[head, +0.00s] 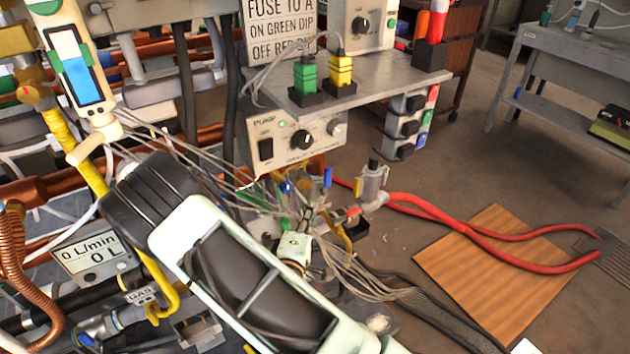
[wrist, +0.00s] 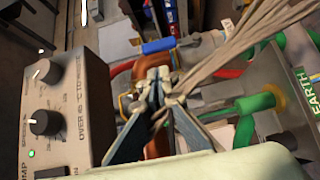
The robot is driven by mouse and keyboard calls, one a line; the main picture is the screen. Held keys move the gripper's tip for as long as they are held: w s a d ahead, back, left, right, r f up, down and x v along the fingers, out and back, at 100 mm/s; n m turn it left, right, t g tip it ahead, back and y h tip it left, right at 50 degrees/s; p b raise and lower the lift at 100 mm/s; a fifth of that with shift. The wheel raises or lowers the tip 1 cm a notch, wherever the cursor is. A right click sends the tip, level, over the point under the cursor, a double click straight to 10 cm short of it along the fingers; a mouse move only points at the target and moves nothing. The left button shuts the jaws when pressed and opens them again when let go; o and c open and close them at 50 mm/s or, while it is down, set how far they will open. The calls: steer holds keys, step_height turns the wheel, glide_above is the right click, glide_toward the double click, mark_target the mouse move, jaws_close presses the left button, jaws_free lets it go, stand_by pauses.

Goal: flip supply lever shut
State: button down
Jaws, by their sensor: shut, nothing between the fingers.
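A blue lever handle (wrist: 158,46) on the copper and brass pipework lies just beyond my fingertips in the wrist view. A blue handle (head: 327,177) also stands upright among the fittings in the head view. No readable label tells which is the supply lever. My gripper (wrist: 159,84) is shut and empty, its tips close to the pipework below the blue handle. I cannot tell whether they touch it. In the head view, cables and my arm partly hide the gripper and fittings.
A pump control box (head: 293,139) with knobs is close by, under a grey shelf (head: 385,75). Grey cables (wrist: 235,48) run beside my fingers. A flow meter reading 0 L (head: 92,250) is at lower left.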

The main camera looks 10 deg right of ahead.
mark_target(324, 176)
steer(key=shift+a, duration=0.1)
stand_by(0.3)
steer(key=b+x, duration=0.2)
steer(key=x, duration=0.8)
steer(key=shift+r, duration=0.1)
steer(key=shift+r, duration=0.1)
steer(key=shift+d+p, duration=0.25)
steer(key=shift+p, duration=0.2)
